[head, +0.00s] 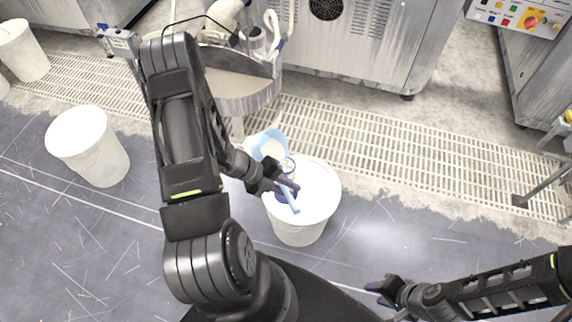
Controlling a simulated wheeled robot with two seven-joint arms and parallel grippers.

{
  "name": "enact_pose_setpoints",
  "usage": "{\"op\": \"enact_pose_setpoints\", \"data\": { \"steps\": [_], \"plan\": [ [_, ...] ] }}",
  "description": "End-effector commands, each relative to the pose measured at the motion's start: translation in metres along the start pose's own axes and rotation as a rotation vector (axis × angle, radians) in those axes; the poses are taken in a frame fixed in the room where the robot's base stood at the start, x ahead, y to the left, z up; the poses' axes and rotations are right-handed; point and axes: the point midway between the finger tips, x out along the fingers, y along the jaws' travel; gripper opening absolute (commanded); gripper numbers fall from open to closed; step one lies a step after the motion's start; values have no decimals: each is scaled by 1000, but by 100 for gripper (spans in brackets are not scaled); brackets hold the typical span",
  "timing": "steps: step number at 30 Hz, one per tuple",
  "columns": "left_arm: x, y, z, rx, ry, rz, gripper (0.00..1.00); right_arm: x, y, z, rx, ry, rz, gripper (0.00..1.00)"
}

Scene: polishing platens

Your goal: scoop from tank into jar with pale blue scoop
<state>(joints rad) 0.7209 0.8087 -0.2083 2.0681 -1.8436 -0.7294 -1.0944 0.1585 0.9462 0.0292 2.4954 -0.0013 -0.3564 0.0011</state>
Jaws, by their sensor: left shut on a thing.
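The pale blue scoop (268,143) is in my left gripper (284,188). The gripper is shut on its handle, which sticks out below the fingers. The scoop's cup is over the far left rim of a white lidded bucket (302,222), and pale stuff shows inside it. A small clear jar (289,163) appears to stand on the bucket top beside the cup, largely hidden by my gripper. The round tank (246,103), with beige contents, is farther back and left, partly hidden by my arm. My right gripper (379,294) is low at right, apart from everything; its jaw opening is unclear.
White buckets stand on the left, one near (90,145) and one farther back (22,50). A floor grating (400,150) crosses behind the bucket. Steel cabinets (370,45) stand at the back. The dark floor right of the bucket is clear.

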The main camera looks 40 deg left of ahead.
Motion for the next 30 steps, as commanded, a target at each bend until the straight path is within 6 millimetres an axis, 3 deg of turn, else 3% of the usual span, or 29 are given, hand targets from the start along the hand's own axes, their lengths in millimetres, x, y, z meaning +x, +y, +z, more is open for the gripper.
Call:
{"op": "enact_pose_setpoints", "data": {
  "steps": [2, 4, 8, 9, 12, 30],
  "plan": [
    [-2, -1, 1, -7, 17, -24, 0, 0, 0, 0, 0, 0, 0, 36],
    [-18, -13, 2, -34, 69, -100, 0, -6, -2, 0, 0, 0, 0, 36],
    [-44, -31, 4, -94, 201, -274, 0, 8, 3, 0, 0, 0, 0, 36],
    [-42, -28, 8, -107, 228, -308, 0, 21, 8, 0, 0, 1, 0, 36],
    [-50, -36, 3, -112, 243, -321, 0, 14, 6, 0, 0, 0, 0, 36],
    [-49, -36, 4, -113, 245, -324, 0, 16, 6, 0, 0, 1, 0, 36]
  ]
}}
